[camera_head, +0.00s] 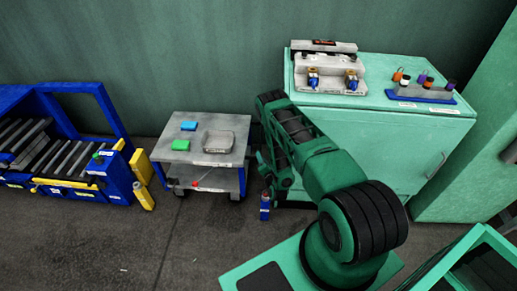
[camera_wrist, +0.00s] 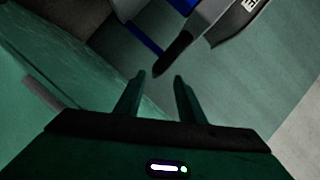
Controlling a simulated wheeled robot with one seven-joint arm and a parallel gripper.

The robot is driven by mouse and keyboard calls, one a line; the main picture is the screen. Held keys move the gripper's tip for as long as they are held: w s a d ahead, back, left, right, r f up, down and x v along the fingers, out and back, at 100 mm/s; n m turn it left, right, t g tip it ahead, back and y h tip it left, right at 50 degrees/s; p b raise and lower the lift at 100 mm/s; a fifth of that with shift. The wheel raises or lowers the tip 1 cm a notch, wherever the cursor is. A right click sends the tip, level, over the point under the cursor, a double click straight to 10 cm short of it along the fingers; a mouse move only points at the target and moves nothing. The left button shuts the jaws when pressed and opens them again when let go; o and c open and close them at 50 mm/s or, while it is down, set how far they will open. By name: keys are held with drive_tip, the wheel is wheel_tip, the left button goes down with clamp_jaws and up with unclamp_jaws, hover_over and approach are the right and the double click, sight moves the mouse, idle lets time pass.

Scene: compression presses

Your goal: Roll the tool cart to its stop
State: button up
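The tool cart (camera_head: 215,130) is a grey two-tier cart on casters, standing on the floor in the head view. A blue block, a green block and a grey tray sit on its top. The cart's stop is not clearly identifiable.
A blue rack (camera_head: 115,185) with yellow posts stands left of the cart. A green cabinet (camera_head: 385,140) stands to the right, bearing fittings and a small bottle rack (camera_head: 420,96). Open floor lies before the cart.

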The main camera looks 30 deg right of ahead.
sight(260, 149)
drive_tip(key=x, duration=0.6)
drive_tip(key=d+x, duration=0.1)
drive_tip(key=x, duration=0.2)
drive_tip(key=shift+d+f, duration=0.1)
drive_tip(key=shift+d, duration=0.05)
clamp_jaws()
